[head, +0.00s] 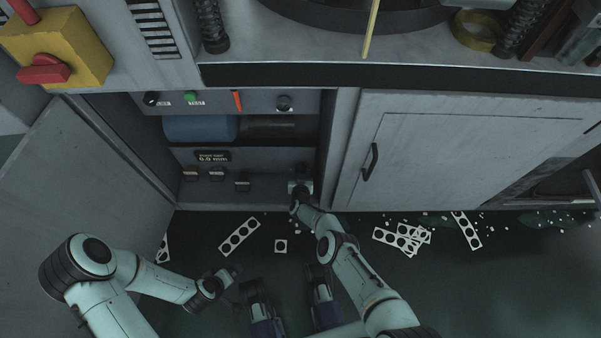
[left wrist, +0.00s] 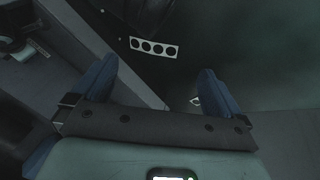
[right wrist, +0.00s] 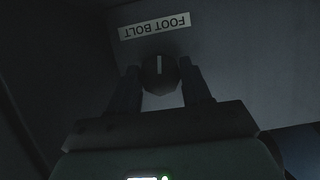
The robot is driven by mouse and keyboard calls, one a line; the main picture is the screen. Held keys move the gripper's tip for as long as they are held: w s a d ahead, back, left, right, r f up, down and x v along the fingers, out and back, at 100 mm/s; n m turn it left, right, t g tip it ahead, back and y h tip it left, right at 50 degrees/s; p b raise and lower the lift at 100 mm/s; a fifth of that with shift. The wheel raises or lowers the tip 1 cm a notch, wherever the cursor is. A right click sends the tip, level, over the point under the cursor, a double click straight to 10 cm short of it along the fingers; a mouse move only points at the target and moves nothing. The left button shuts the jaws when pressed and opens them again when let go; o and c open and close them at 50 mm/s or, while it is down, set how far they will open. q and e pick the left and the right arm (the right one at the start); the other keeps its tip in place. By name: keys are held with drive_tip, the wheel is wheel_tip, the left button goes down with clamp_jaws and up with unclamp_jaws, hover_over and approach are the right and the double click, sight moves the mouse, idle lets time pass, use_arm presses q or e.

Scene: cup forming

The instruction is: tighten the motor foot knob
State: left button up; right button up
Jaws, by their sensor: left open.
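The motor foot knob (right wrist: 160,76) is a round dark knob with a white pointer line. It sits below an upside-down FOOT BOLT label (right wrist: 155,27) in the right wrist view. My right gripper (right wrist: 160,85) has one finger on each side of the knob, and the knob fills the gap between them. In the head view my right gripper (head: 300,187) reaches into the open cabinet at its lower right and hides the knob. My left gripper (head: 236,270) is open and empty outside the cabinet, above the floor. Its spread fingers (left wrist: 155,85) show in the left wrist view.
The cabinet's upper panel (head: 265,102) has a green button and a black knob. Several small dark knobs or latches (head: 217,174) line the lower panel. An open door (head: 90,170) stands left and a closed door (head: 440,160) right. Punched metal strips (head: 239,237) litter the floor.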

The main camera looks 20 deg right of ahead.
drive_tip(key=shift+d+m+y, duration=0.1)
drive_tip(key=shift+m+y, duration=0.2)
drive_tip(key=shift+m, duration=0.1)
drive_tip(key=shift+f+m+t+y, duration=0.1)
drive_tip(key=shift+m+t+y, duration=0.2)
drive_tip(key=shift+m, duration=0.2)
drive_tip(key=shift+m+y+b, duration=0.4)
drive_tip(key=shift+m, duration=0.2)
use_arm(q)
drive_tip(key=shift+s+a+f+g, duration=0.2)
drive_tip(key=shift+s+f+g, duration=0.3)
drive_tip(key=shift+s+f, duration=0.8)
use_arm(e)
drive_tip(key=shift+m+t+y, duration=0.3)
drive_tip(key=shift+m, duration=0.1)
drive_tip(key=o, duration=1.1)
drive_tip(key=shift+c, duration=0.2)
use_arm(q)
drive_tip(key=shift+r, duration=0.1)
